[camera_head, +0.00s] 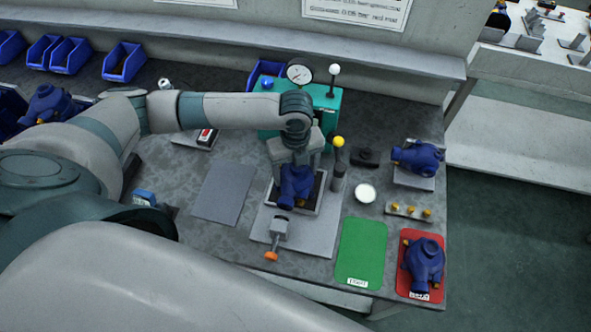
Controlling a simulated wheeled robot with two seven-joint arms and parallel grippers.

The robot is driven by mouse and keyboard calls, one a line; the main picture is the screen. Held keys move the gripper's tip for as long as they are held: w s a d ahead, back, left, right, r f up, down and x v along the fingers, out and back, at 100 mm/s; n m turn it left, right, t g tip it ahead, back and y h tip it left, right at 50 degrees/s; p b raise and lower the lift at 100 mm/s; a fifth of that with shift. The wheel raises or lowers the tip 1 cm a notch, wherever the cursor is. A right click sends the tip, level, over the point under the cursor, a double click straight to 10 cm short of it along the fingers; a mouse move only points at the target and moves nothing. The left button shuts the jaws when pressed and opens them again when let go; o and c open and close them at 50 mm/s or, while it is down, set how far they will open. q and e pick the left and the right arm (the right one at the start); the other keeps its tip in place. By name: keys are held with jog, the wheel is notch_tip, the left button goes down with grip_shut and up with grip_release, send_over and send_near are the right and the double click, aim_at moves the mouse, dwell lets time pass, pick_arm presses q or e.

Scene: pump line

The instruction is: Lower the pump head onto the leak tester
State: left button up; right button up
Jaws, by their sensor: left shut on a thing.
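My left gripper (296,168) points down at the middle of the bench and is shut on a dark blue pump head (293,190). The pump head is over the dark-framed nest on the grey base plate (312,232) of the leak tester. The gripper hides its top, and I cannot tell whether it touches the nest. The teal leak tester box (329,108) with a round gauge (299,72) stands behind, partly hidden by my arm. A clamp with an orange tip (271,256) is at the plate's front, and a yellow-knobbed lever (338,160) stands to the right. My right gripper is not in view.
A green mat (361,250) is empty. A red mat (408,290) bears a blue pump head (425,262); another pump head (417,157) sits at the back right. A white round dish (365,193) and brass fittings (408,211) lie right of the nest. A bare grey mat (222,193) lies left.

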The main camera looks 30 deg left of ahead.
pick_arm(q)
jog(key=shift+f, duration=0.45)
jog(key=o, duration=1.5)
jog(key=shift+r, duration=0.1)
notch_tip(320, 180, up, 9)
jog(key=p, duration=0.9)
jog(key=shift+s+f, duration=0.15)
jog(key=shift+f, duration=0.05)
